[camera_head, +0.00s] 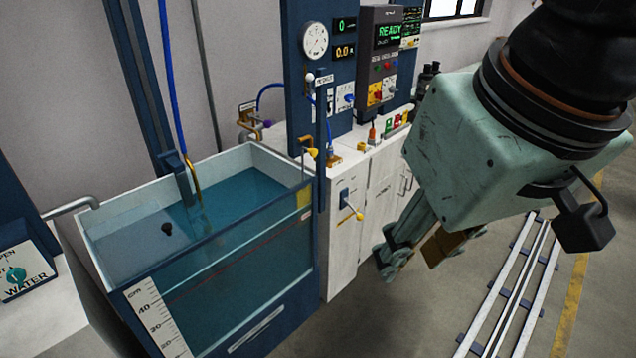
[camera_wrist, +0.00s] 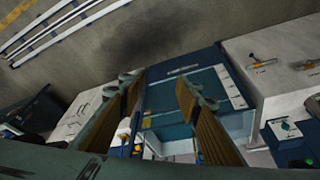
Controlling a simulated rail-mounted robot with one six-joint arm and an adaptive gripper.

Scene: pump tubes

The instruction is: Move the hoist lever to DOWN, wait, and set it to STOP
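I cannot read a hoist label, so I cannot tell for sure which lever is the hoist lever. A lever with a yellow knob (camera_head: 353,212) sits on the front of the white cabinet beside the tank. Another yellow-knobbed handle (camera_head: 312,153) is at the tank's back right corner. A pale ball knob (camera_head: 310,78) with a small label is on the blue post above. My gripper (camera_head: 415,257) points down, right of the cabinet and apart from these levers. In the wrist view my gripper (camera_wrist: 160,108) has its fingers spread, with nothing between them.
A water tank (camera_head: 215,265) with a scale stands in front. A control panel (camera_head: 381,65) reads READY. A WATER valve box (camera_head: 22,270) is at left. Floor rails (camera_head: 510,290) run at right. The wrist view shows a white cabinet with small levers (camera_wrist: 262,58). Floor is clear below my gripper.

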